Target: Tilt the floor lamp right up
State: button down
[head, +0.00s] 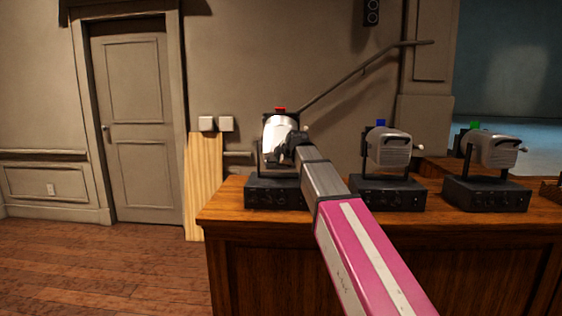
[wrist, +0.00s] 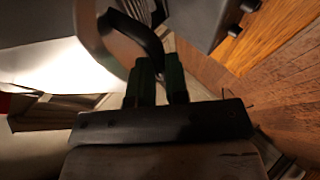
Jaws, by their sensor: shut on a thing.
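Three similar lamps stand on black bases, and no label shows which one is the floor lamp. The left lamp (head: 277,130), with a red block on top, has a bright white, lit-looking head in a dark bracket. My gripper (head: 288,148) is at the right side of this head and hides part of it. In the wrist view the bright head (wrist: 60,65) is at the left. There my gripper (wrist: 160,65) has its two dark fingers close together at a dark curved handle (wrist: 133,35). The exact grip on the handle is partly hidden.
The blue-marked lamp (head: 388,150) and the green-marked lamp (head: 494,152) stand to the right on the wooden desk (head: 245,230). A pale wooden board (head: 204,185) stands left of the desk. Open floor (head: 110,265) lies before a closed door (head: 137,120).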

jog(key=shift+s+f, duration=0.2)
jog(key=shift+f, duration=0.2)
jog(key=c, duration=1.4)
grip_release()
jog(key=shift+w+f, duration=0.1)
jog(key=shift+r, duration=0.2)
jog(key=v, duration=1)
jog(key=shift+s+r, duration=0.2)
jog(key=shift+r, duration=0.1)
jog(key=shift+d, duration=0.15)
